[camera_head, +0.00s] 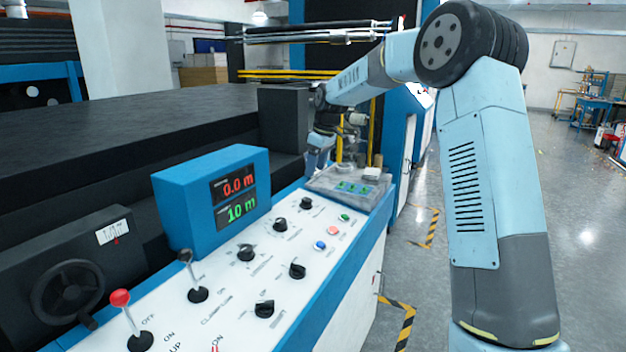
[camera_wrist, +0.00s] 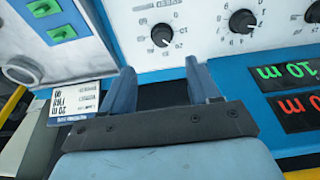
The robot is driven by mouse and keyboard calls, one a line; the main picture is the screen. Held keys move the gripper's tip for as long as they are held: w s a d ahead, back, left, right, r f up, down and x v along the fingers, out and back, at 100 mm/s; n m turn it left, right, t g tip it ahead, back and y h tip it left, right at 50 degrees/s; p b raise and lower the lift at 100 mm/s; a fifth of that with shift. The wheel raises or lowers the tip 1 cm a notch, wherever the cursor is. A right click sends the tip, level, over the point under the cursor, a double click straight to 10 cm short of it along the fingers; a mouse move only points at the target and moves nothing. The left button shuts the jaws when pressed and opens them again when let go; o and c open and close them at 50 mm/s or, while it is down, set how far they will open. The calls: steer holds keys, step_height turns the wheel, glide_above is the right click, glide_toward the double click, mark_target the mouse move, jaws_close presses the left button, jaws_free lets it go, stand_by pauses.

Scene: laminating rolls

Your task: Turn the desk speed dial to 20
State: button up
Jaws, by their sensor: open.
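Several black dials with white pointer marks sit on the white control panel (camera_head: 222,285); their labels are too small to tell which is the speed dial. In the head view the far dial (camera_head: 305,203) is closest to my gripper (camera_head: 318,160), followed by another dial (camera_head: 280,225) and a third (camera_head: 245,253). In the wrist view a dial (camera_wrist: 162,34) lies just beyond my open, empty fingers (camera_wrist: 160,66), with a second dial (camera_wrist: 242,20) to its right. My gripper is over the panel's far end, apart from the dials.
A blue display box (camera_head: 210,200) reads 0.0 m in red and 10 m in green. Two levers, one red-topped (camera_head: 121,298) and one black (camera_head: 186,257), stand up from the near panel. Small coloured buttons (camera_head: 333,231) lie right of the dials. A box with green switches (camera_head: 352,188) is at the far end.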

steer(key=shift+v, duration=0.95)
steer(key=s+d+r+m+t+h, duration=0.1)
steer(key=s+d+r+m, duration=0.1)
steer(key=s, duration=1)
steer(key=s+d+r+m+t+h, duration=0.1)
steer(key=s+d+r+m, duration=0.2)
steer(key=s, duration=0.9)
steer(key=s+d+r+m+t, duration=0.1)
steer(key=s+d+r+m, duration=0.2)
steer(key=s, duration=0.9)
steer(key=d+r, duration=0.1)
steer(key=d, duration=0.2)
steer(key=shift+h, duration=0.4)
steer(key=s+d+f+m, duration=0.1)
steer(key=s, duration=0.2)
steer(key=s+d+f+m, duration=0.1)
steer(key=s+f, duration=0.1)
steer(key=s, duration=0.2)
steer(key=s+d+f+m+t, duration=0.1)
steer(key=s, duration=0.2)
steer(key=shift+s+f, duration=0.15)
steer(key=shift+s, duration=0.1)
